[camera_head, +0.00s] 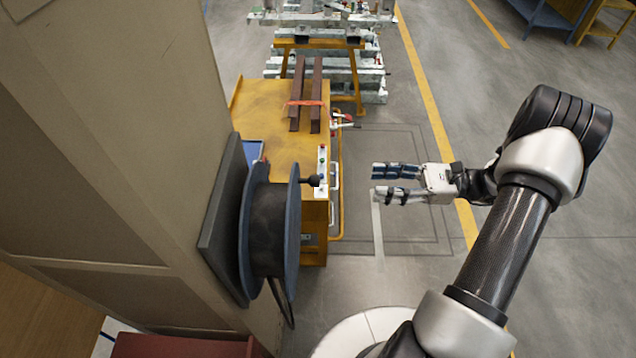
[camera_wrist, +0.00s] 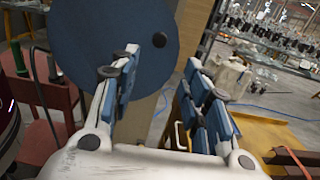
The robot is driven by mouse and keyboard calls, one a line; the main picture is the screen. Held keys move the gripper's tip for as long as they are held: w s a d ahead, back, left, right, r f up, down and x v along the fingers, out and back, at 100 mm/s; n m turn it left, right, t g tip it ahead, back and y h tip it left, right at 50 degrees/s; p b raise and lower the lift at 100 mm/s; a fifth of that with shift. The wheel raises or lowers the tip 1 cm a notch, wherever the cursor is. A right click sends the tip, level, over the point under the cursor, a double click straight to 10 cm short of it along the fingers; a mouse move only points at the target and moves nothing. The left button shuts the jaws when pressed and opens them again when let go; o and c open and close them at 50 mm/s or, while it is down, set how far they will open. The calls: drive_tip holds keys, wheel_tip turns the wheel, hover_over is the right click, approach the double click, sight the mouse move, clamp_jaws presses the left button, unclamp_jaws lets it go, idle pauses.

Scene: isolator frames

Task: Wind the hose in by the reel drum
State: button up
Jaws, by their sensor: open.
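The reel drum (camera_head: 268,222) is mounted on a dark plate on the side of a beige column, with blue-grey round flanges. A dark crank knob (camera_head: 312,181) sticks out from its front flange. The black hose (camera_head: 284,303) hangs in a loop below the drum. My gripper (camera_head: 373,183) is open and empty, to the right of the knob and apart from it.
A yellow cart (camera_head: 262,112) with brown bars (camera_head: 305,95) on top stands behind the drum. The beige column (camera_head: 130,150) bounds the left. A red-brown surface (camera_head: 180,346) lies at the lower left. The floor (camera_head: 390,255) around my gripper is clear.

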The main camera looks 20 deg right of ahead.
sight(315, 181)
drive_tip(key=x, duration=1.6)
drive_tip(key=shift+f, duration=0.1)
drive_tip(key=shift+c, duration=0.6)
clamp_jaws()
